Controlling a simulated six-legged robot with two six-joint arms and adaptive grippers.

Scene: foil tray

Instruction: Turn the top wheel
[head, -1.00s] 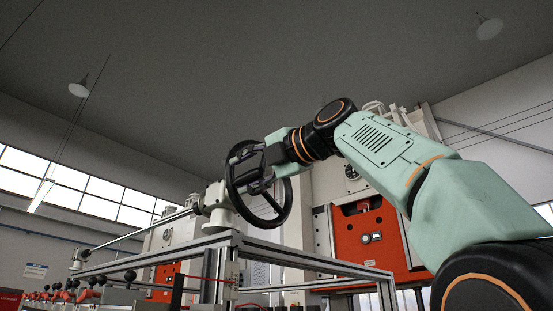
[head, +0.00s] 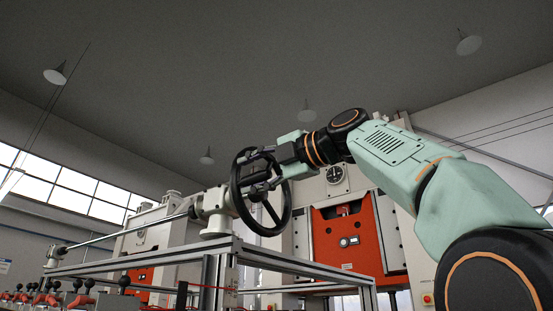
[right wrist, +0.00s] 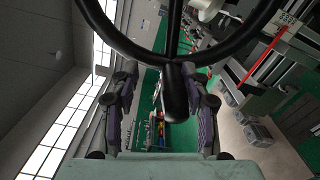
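The top wheel (head: 287,208) is a black spoked handwheel on a white housing, on top of a metal frame. My right gripper (head: 260,171) is at the upper part of the wheel, its fingers reaching across the rim in the head view. In the right wrist view, the wheel's rim (right wrist: 172,62) curves across the top. A dark rounded handle (right wrist: 177,100) projects from it between the two fingers of the right gripper (right wrist: 160,88). The fingers are spread, with visible gaps on both sides of the handle. My left gripper is not in view.
The aluminium frame (head: 300,265) runs under the wheel. A long rod (head: 120,234) extends left from the white housing (head: 216,210). Several black-knobbed levers (head: 75,285) stand at lower left. An orange-fronted machine (head: 350,240) is behind.

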